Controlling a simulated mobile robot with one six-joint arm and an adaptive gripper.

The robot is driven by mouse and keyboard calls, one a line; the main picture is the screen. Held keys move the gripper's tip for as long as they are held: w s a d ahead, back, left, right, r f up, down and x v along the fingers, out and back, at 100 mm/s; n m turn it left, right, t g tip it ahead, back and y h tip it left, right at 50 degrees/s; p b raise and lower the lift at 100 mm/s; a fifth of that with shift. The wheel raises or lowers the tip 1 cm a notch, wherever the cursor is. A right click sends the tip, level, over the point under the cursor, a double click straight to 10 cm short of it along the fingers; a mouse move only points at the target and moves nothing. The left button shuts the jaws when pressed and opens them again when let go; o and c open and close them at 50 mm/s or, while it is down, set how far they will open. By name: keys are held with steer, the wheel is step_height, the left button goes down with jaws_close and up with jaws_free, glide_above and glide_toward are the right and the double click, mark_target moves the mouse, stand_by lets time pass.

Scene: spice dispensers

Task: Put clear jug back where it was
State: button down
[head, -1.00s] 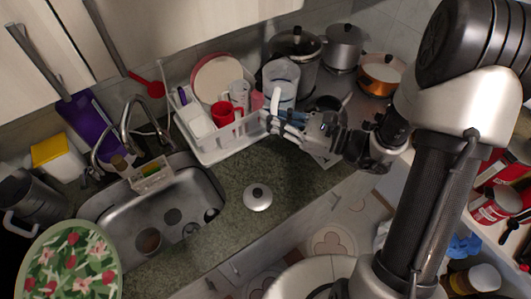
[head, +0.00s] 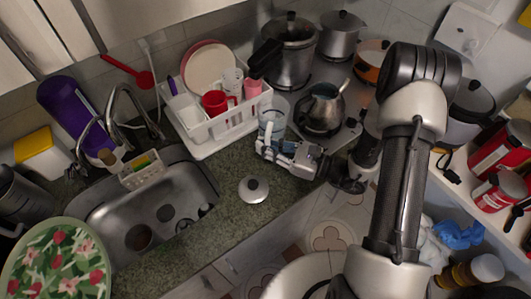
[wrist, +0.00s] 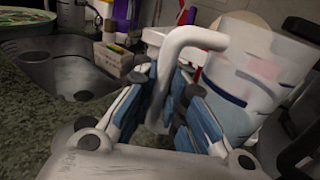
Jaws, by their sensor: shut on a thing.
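The clear jug (head: 273,116) is at the right end of the dish rack, above or on the counter; I cannot tell whether its base touches. My gripper (head: 268,147) is at its near side in the head view. In the wrist view the jug (wrist: 243,80) fills the upper right, looking pale and translucent with dark markings. Its white handle (wrist: 183,42) runs down between my gripper's fingers (wrist: 170,95), which are shut on it. The jug's base is hidden behind the gripper.
The white dish rack (head: 213,148) with a red mug (head: 215,103) stands left of the jug. A kettle (head: 322,110) is close on the right and a large pot (head: 290,50) behind. A lid (head: 253,190) lies on the counter in front. The sink (head: 160,205) is farther left.

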steer(key=shift+f+b, duration=0.3)
steer(key=shift+f, duration=1.2)
steer(key=shift+f, duration=0.2)
steer(key=c, duration=1.6)
jaws_free()
steer(key=shift+c, duration=0.2)
steer(key=shift+r, duration=0.1)
